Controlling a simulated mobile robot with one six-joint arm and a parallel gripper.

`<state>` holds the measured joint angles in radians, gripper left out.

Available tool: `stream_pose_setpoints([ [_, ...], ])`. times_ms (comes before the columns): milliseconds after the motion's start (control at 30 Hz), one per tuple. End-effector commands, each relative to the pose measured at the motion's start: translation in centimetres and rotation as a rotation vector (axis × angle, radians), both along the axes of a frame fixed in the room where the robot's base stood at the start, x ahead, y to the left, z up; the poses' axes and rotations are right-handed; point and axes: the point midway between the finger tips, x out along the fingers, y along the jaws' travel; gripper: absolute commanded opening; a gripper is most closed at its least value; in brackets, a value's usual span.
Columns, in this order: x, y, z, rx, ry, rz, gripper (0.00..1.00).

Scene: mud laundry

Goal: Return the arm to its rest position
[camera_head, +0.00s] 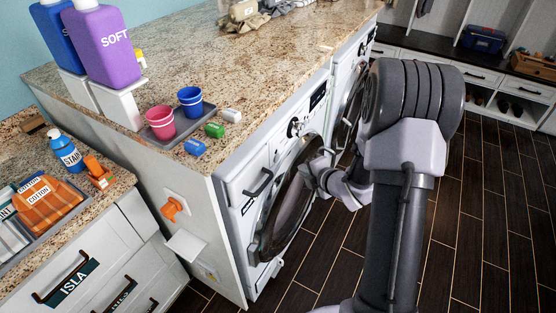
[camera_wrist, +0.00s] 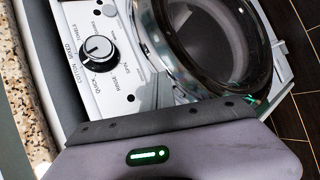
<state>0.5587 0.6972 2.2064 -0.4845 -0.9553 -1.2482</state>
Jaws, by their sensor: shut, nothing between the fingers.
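My gripper (camera_head: 312,172) is at the end of my bent grey arm, in front of the near washing machine (camera_head: 262,172). Its fingers are shut and empty. In the head view it overlaps the edge of the round door (camera_head: 283,222); I cannot tell whether it touches. In the wrist view my gripper (camera_wrist: 156,88) points at the machine's front, between the control knob (camera_wrist: 97,48) and the round glass door (camera_wrist: 215,40). My upper arm stands in the right middle of the head view and hides part of the floor.
The granite counter (camera_head: 215,65) above the machines holds a pink cup (camera_head: 160,122), a blue cup (camera_head: 190,102), small coloured blocks and large bottles. A second machine (camera_head: 350,82) stands beyond. Dark floor (camera_head: 490,200) is clear at right.

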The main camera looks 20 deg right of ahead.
Motion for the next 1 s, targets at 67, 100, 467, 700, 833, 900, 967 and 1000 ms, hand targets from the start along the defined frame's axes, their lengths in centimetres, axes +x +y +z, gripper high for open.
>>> stream_pose_setpoints([
  [67,0.0,0.0,0.0,0.000,0.000,0.000,0.00],
  [100,0.0,0.0,0.0,0.000,0.000,0.000,0.00],
  [467,-1.5,1.2,10.4,0.276,0.077,-0.424,0.00],
  [700,-17.0,12.9,20.9,1.121,0.237,-1.179,0.00],
  [833,-24.3,18.7,21.8,1.419,0.398,-1.403,0.00],
  [900,-26.6,20.5,21.9,1.499,0.465,-1.472,0.00],
  [967,-27.7,21.3,21.9,1.534,0.498,-1.505,0.00],
  [1000,-28.1,21.6,21.9,1.545,0.511,-1.520,0.00],
])
